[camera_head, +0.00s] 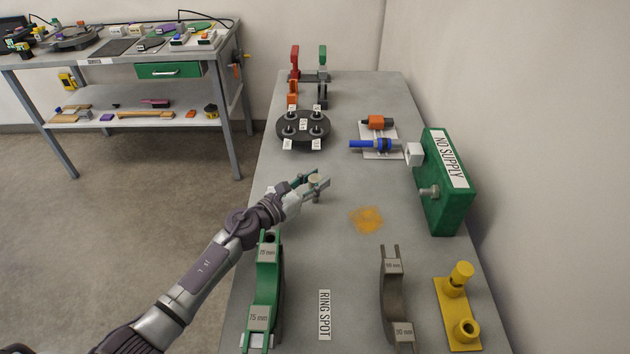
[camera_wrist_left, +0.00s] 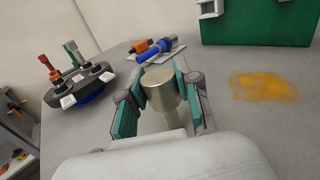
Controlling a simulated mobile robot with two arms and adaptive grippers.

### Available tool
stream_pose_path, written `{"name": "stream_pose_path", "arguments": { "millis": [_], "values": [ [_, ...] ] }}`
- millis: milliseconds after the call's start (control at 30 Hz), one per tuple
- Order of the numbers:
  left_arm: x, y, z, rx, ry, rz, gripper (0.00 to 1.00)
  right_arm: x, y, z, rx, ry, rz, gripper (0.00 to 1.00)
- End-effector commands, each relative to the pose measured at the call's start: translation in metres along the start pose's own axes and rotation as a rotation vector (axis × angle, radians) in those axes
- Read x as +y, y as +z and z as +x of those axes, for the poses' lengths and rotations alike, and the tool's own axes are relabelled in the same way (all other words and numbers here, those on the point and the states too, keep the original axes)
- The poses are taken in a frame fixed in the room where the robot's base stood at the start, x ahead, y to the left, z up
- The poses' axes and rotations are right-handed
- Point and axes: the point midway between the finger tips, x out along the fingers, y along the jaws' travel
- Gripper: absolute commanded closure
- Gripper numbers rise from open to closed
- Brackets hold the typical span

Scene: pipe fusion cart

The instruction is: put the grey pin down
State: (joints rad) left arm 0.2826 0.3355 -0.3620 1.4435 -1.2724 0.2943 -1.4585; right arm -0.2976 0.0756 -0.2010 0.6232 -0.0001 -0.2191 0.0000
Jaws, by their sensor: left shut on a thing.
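The grey pin (camera_wrist_left: 160,87) is a short metal cylinder with a flat round top, standing upright between the fingers in the left wrist view. My left gripper (camera_head: 315,184) is shut on it over the middle of the grey table (camera_head: 345,270), left of an orange-brown patch. The pin's lower end is hidden, so I cannot tell whether it touches the table. My right gripper does not show.
The orange-brown patch (camera_head: 366,219) lies to the right. A dark round stand (camera_head: 303,128) is behind, and a green "NO SUPPLY" box (camera_head: 450,205) is at right. Green (camera_head: 265,290) and grey (camera_head: 392,295) curved clamps stand in front, with a "RING SPOT" label (camera_head: 324,314) between.

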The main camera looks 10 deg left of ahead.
Motion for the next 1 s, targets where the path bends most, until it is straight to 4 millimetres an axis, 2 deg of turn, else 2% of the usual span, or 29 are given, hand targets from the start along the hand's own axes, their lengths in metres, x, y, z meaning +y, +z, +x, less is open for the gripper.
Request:
{"name": "stream_pose_path", "arguments": {
  "millis": [33,67,200,600,767,1000],
  "values": [
    [0.000,-0.003,0.000,0.000,0.000,0.001,1.00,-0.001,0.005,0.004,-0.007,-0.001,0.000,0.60],
    [0.000,-0.002,0.000,0.000,0.000,0.001,0.64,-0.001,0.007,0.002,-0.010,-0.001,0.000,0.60],
    [0.000,-0.002,0.000,0.000,0.000,0.000,0.43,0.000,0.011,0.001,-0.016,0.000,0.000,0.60],
    [0.000,0.002,-0.002,0.001,0.001,0.000,0.43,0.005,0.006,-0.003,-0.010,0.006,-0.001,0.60],
    [0.001,-0.001,-0.031,0.003,0.001,0.002,0.43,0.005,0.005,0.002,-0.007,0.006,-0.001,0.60],
    [0.000,-0.003,-0.084,0.003,0.000,0.001,0.43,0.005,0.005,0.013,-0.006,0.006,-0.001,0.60]
  ]
}}
